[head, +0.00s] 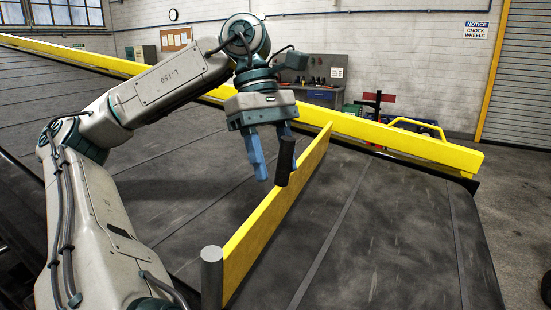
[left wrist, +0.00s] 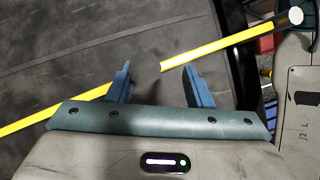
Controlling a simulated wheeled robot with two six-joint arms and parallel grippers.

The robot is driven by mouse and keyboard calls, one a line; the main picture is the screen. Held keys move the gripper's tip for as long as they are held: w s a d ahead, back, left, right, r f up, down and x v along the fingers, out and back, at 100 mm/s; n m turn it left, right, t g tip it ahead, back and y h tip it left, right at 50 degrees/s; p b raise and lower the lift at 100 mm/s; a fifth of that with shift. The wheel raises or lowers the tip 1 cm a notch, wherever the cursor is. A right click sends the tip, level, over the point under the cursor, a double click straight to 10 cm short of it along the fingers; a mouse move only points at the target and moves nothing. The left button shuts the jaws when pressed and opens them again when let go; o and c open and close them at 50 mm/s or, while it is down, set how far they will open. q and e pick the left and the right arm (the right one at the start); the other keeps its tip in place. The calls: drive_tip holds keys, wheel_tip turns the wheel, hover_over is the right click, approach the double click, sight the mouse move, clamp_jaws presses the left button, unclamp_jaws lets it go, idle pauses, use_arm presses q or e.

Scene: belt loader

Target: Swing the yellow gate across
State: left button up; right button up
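The yellow gate (head: 277,216) is a long upright panel standing over the dark belt. Its near end meets a grey post (head: 212,278); its far end comes up close to the yellow side rail. A black upright handle (head: 285,162) shows on the gate's near side. My left gripper (head: 270,165) points down at this handle, its blue fingers apart. In the left wrist view the gate (left wrist: 215,48) runs under the open fingers (left wrist: 157,87), with a dark gap in the yellow between them, where the handle is hard to make out. My right gripper is not in view.
A yellow side rail (head: 375,139) runs along the belt's far edge, with a yellow loop bracket (head: 417,127) near its right end. The belt (head: 390,240) is bare on both sides of the gate. A workbench (head: 322,96) stands behind.

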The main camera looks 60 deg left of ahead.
use_arm(q)
drive_tip(key=shift+a+r, duration=0.2)
drive_tip(key=shift+r, duration=0.3)
drive_tip(key=p+v, duration=0.2)
drive_tip(key=v, duration=0.7)
drive_tip(key=shift+r, duration=0.3)
drive_tip(key=shift+a, duration=0.1)
drive_tip(key=shift+c, duration=0.2)
